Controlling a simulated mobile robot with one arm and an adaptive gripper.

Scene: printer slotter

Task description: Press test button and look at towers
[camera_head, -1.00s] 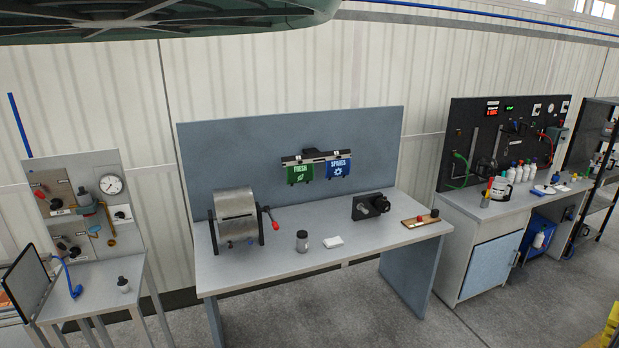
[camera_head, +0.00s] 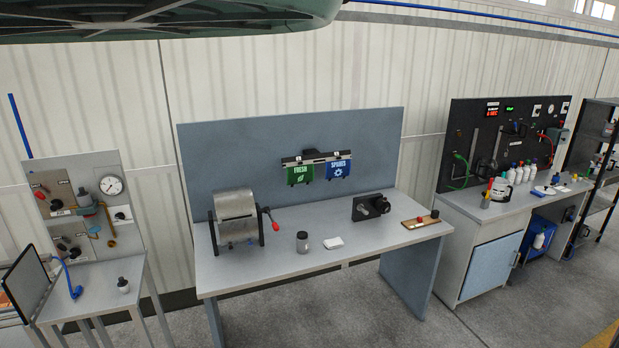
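No part clearly marked as a test button or as towers shows. A wooden strip (camera_head: 414,224) with a red knob or button (camera_head: 435,214) and a second dark red one lies at the right end of the middle bench (camera_head: 330,255). Too small to tell which is a button. The right bench's black panel (camera_head: 462,140) carries a small red-lit display (camera_head: 492,112), a green-lit display (camera_head: 509,109), gauges and hoses. My gripper is not in view.
The middle bench holds a metal drum with a red-handled crank (camera_head: 236,216), a dark jar (camera_head: 302,241), a white block (camera_head: 333,243) and a black device (camera_head: 371,206). A left bench has a gauge panel (camera_head: 85,200). Several bottles stand on the right bench (camera_head: 470,208). Floor shows in front.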

